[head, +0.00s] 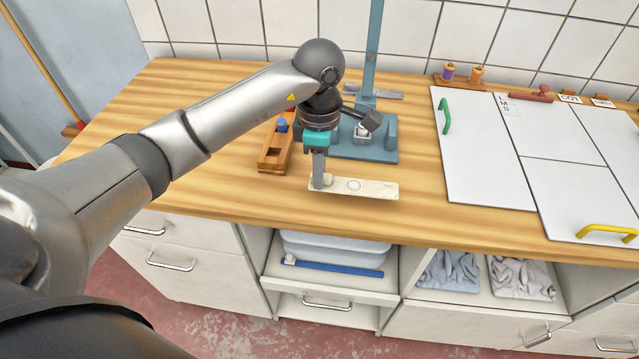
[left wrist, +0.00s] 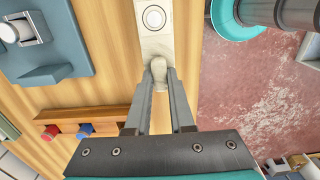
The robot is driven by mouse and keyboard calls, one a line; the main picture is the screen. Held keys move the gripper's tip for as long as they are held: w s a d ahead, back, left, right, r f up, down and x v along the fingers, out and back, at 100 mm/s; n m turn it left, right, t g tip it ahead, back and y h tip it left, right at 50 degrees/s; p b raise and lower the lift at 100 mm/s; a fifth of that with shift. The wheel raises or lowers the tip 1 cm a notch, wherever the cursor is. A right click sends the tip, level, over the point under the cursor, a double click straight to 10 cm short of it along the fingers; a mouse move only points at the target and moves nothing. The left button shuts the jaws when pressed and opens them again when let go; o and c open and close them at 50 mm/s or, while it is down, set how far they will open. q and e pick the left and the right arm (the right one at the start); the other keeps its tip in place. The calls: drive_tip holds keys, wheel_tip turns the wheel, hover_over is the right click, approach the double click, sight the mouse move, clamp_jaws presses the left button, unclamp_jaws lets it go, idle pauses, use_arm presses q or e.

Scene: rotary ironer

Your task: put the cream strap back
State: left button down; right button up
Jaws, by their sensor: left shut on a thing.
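The cream strap (head: 370,189) is a flat pale piece with a ring mark on its face. It lies about level at the front part of the wooden worktop, pointing right from my left gripper (head: 318,184). The left wrist view shows my left gripper (left wrist: 160,76) with its two fingers closed on a rounded knob at the near end of the strap (left wrist: 155,45). The ring (left wrist: 154,17) shows beyond the fingers. I cannot tell whether the strap touches the wood or hangs just above it. My right gripper is not in view.
A blue-grey stand (head: 385,149) with a tall post is behind the strap. A wooden rack (head: 272,155) with red and blue pegs is left of it. White boards (head: 480,150) with green and yellow handles lie at right. The worktop's front edge is close.

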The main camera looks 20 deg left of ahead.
use_arm(q)
drive_tip(key=shift+f, duration=1.95)
drive_tip(key=shift+f, duration=0.1)
drive_tip(key=c, duration=0.8)
unclamp_jaws()
drive_tip(key=shift+b, duration=0.3)
wheel_tip(320, 180, up, 12)
drive_tip(key=shift+r+p, duration=0.15)
drive_tip(key=shift+p, duration=0.45)
